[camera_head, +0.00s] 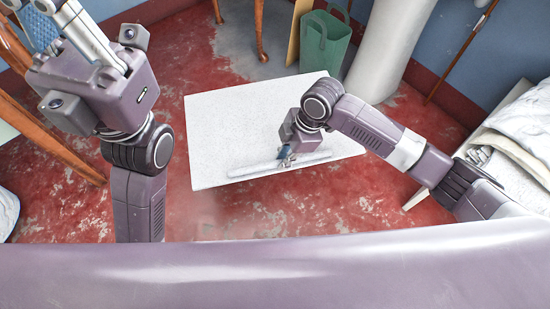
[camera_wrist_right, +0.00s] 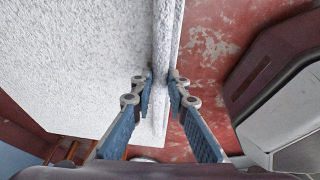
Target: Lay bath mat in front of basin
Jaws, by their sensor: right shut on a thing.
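The bath mat (camera_head: 230,120) is a large white speckled sheet, spread out flat over the red floor in the middle of the head view. A raised ridge or fold runs along its near side. My right gripper (camera_head: 285,157) is shut on this ridge; in the right wrist view the bath mat (camera_wrist_right: 80,60) passes between its blue fingers (camera_wrist_right: 162,78). My left gripper (camera_head: 55,22) is at the top left, away from the mat; its fingertips are cut off or unclear. A white round column (camera_head: 390,45) stands behind the mat; I cannot tell if it belongs to the basin.
Wooden legs (camera_head: 260,30) show at the back, and a wooden frame (camera_head: 50,130) at the left. White cloth (camera_head: 525,125) lies on a surface at the right. Worn red floor (camera_head: 330,212) is clear in front of the mat.

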